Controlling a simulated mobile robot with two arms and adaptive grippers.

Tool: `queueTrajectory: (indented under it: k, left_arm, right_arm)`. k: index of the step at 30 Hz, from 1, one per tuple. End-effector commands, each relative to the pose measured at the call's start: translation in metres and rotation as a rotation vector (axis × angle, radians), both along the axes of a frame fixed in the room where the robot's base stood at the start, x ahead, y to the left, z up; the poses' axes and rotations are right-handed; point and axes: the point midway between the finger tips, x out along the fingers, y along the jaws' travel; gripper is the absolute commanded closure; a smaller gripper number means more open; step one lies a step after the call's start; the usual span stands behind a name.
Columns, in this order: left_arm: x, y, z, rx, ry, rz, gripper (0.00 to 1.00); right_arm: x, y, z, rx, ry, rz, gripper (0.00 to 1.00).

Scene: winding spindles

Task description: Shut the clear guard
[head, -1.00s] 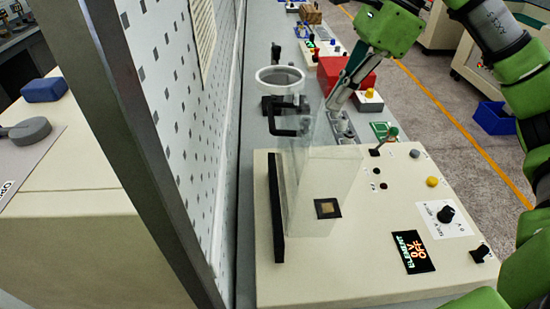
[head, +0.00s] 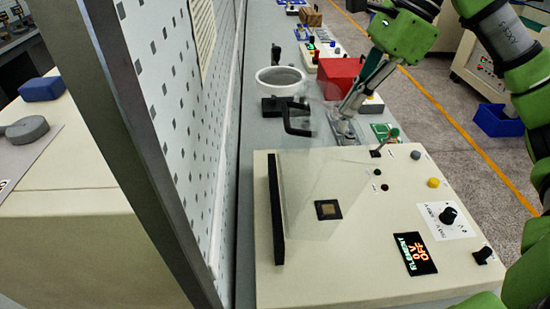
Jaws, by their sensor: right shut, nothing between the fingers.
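The clear guard (head: 315,190) is a see-through panel over the cream box (head: 400,205), along the black bar (head: 276,210) on its left. It stands tilted up, leaning to the right, with a black handle (head: 297,119) at its far upper edge. A dark square with a tan centre (head: 328,209) shows through it. My right gripper (head: 346,111) is shut and empty, pointing down at the guard's far right edge, right of the handle. I cannot tell whether it touches the panel. My left gripper is not in view.
The box top carries a lit red display (head: 414,253), a black knob (head: 447,215) and a yellow button (head: 433,182). Behind it are a white ring-shaped holder (head: 280,78) and a red box (head: 340,76). A perforated panel (head: 175,100) stands to the left.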

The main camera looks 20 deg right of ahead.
Motion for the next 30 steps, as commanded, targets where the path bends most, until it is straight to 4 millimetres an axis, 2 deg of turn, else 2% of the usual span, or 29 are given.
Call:
queueTrajectory:
  k: [1, 15, 30]
  left_arm:
    - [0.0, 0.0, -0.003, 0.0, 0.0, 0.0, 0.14]
    - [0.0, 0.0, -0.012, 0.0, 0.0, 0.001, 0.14]
    - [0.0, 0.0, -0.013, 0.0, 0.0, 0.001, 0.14]
  right_arm:
    - [-0.002, 0.0, -0.008, -0.002, 0.013, 0.005, 1.0]
    - [-0.006, -0.02, -0.019, -0.002, 0.009, 0.005, 1.0]
    - [-0.007, -0.024, -0.019, 0.0, 0.004, 0.002, 1.0]
